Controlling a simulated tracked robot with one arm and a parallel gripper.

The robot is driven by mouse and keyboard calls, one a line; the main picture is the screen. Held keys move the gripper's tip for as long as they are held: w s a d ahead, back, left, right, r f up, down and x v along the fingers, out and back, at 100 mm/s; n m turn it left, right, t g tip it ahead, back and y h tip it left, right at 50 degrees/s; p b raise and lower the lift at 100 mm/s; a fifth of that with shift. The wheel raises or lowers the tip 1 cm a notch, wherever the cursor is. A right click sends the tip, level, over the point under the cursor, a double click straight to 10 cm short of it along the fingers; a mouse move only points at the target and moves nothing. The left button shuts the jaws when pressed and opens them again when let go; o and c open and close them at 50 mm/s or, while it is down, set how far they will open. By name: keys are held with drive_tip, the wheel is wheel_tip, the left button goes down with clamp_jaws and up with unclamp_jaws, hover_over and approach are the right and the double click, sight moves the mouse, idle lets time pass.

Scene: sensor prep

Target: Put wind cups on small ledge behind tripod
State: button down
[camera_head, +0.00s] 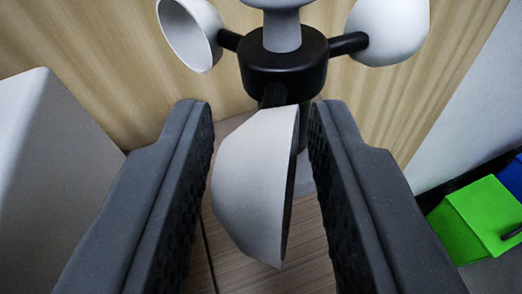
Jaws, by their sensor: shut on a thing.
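The wind cups (284,70) have a black hub with white cups on short black arms and a grey-white cap on top. One cup hangs toward me between the two dark, textured fingers of my gripper (260,108), which is shut on it. The other two cups stick out to the upper left and upper right, beyond the fingertips. The hub is just past the fingertips, in front of a wood-grain panel. A dark post partly shows below the hub; I cannot tell what it belongs to. I cannot make out the tripod or the small ledge for certain.
A white block-like body (50,150) stands close on the left. A bright green box (478,218) is at the lower right, with a blue thing (512,178) beside it. The wood-grain panel (110,60) closes off the back. Brown wood-like boards show below.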

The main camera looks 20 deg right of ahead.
drive_tip(key=shift+f+b, duration=0.45)
drive_tip(key=shift+f, duration=2.4)
drive_tip(key=shift+a, duration=0.1)
drive_tip(key=shift+f, duration=0.4)
drive_tip(key=c, duration=0.5)
unclamp_jaws()
drive_tip(key=shift+r, duration=0.15)
drive_tip(key=shift+r+p, duration=1.2)
drive_tip(key=shift+r, duration=2.2)
